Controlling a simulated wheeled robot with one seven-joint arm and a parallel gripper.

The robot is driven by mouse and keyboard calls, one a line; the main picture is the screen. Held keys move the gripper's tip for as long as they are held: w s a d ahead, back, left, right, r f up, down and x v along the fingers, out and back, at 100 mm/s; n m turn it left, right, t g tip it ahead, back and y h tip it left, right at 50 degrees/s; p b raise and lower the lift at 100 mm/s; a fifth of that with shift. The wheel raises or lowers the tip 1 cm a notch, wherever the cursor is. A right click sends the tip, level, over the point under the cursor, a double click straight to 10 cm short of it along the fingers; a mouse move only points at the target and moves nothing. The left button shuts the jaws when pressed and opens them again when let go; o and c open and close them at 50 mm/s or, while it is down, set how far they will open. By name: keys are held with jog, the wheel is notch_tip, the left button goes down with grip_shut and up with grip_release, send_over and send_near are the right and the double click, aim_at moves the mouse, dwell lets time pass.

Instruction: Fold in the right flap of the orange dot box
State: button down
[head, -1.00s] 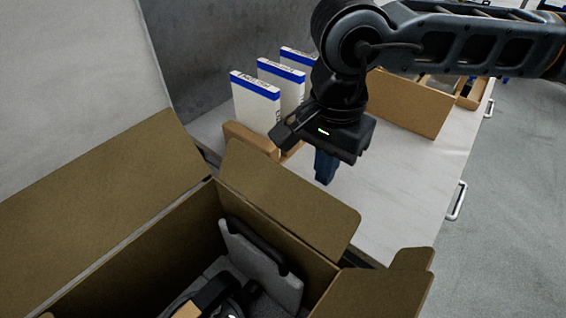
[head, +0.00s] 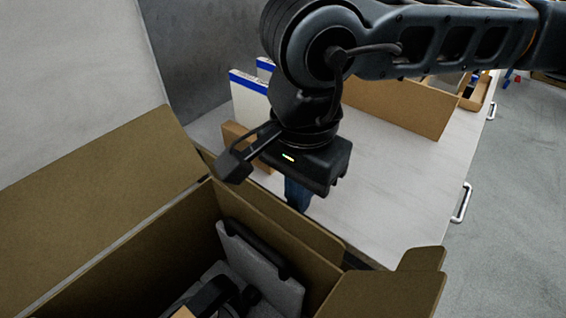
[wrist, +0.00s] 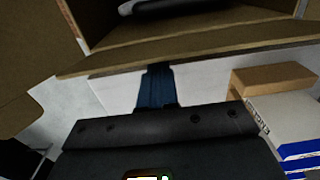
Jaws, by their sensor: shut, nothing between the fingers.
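The open brown cardboard box (head: 150,250) fills the lower left of the head view. No orange dot shows on it. Its flap on the table side (head: 262,203) stands partly raised, seen narrow; it also shows in the wrist view (wrist: 215,48). My gripper (head: 297,207) is shut and empty, pointing down on the outer side of this flap. In the wrist view its blue fingers (wrist: 156,88) reach the flap's edge and seem to touch it. Another flap (head: 390,292) spreads outward at the lower right, and a large flap (head: 90,200) spreads outward at the left.
A grey padded piece (head: 262,268) and dark items lie inside the box. White-and-blue packages (head: 250,97) stand in a brown holder (head: 238,137) behind my gripper. A brown open carton (head: 400,105) stands farther back. The white tabletop (head: 400,185) right of my gripper is clear.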

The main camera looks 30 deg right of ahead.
notch_tip(320, 180, up, 12)
jog(key=d+p, duration=0.2)
jog(key=p, duration=0.1)
jog(key=shift+w, duration=0.4)
dwell(0.8)
jog(key=shift+s+d, duration=0.1)
dwell(0.4)
